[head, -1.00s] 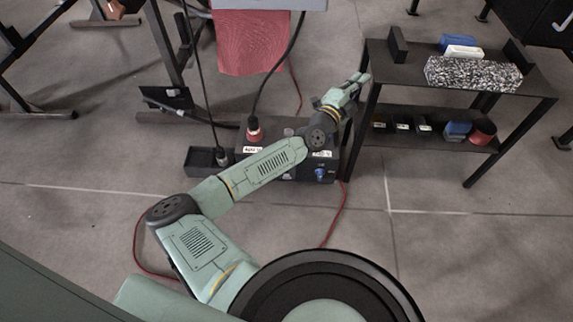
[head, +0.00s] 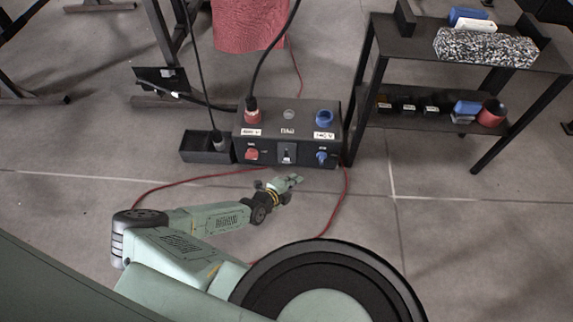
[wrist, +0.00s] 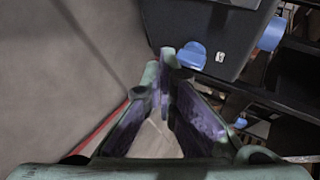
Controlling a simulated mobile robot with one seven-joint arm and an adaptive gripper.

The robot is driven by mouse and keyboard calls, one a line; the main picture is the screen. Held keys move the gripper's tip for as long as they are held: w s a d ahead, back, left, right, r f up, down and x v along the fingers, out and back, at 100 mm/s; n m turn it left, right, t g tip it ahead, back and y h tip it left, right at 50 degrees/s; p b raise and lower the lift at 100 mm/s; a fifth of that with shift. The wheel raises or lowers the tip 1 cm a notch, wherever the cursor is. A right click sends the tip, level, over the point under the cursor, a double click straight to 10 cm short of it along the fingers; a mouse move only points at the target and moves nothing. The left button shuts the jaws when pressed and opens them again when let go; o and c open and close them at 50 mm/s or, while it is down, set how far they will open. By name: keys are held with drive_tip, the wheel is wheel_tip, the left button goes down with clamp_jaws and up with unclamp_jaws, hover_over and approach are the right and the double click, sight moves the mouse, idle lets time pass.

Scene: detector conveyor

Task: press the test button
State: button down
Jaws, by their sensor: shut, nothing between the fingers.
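A dark control box (head: 270,132) stands on the floor. I cannot tell which one is the test button; the labels are too small. My gripper (head: 298,179) is shut and empty, apart from the box, in front of its face. In the wrist view the fingertips (wrist: 160,62) appear beside the blue knob (wrist: 192,54).
A black shelf (head: 385,60) with bins and a speckled block (head: 485,47) stands right of the box. An open black tray (head: 190,147) adjoins its left side. A red cable (head: 160,187) lies on the floor.

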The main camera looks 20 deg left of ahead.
sight(287, 161)
drive_tip(key=shift+g, duration=0.5)
drive_tip(key=s+f, duration=0.1)
drive_tip(key=s+a+f, duration=0.2)
drive_tip(key=s, duration=0.1)
drive_tip(key=shift+f, duration=0.4)
drive_tip(key=shift+w, duration=0.1)
drive_tip(key=w+b, duration=0.1)
drive_tip(key=w, duration=0.1)
drive_tip(key=w+a+b, duration=0.1)
drive_tip(key=w+b, duration=0.1)
drive_tip(key=w+a+b, duration=0.1)
drive_tip(key=w+b, duration=0.1)
drive_tip(key=w, duration=0.1)
drive_tip(key=shift+w+f, duration=0.1)
drive_tip(key=shift+f, duration=0.15)
drive_tip(key=shift+w+a+r+b, duration=0.25)
drive_tip(key=shift+w+b, duration=0.15)
drive_tip(key=shift+w, duration=0.2)
drive_tip(key=shift+w+f+b, duration=0.1)
drive_tip(key=shift+w+b, duration=0.1)
drive_tip(key=shift+b, duration=0.25)
drive_tip(key=shift+w, duration=0.1)
drive_tip(key=shift+w+b, duration=0.1)
drive_tip(key=shift+b, duration=0.2)
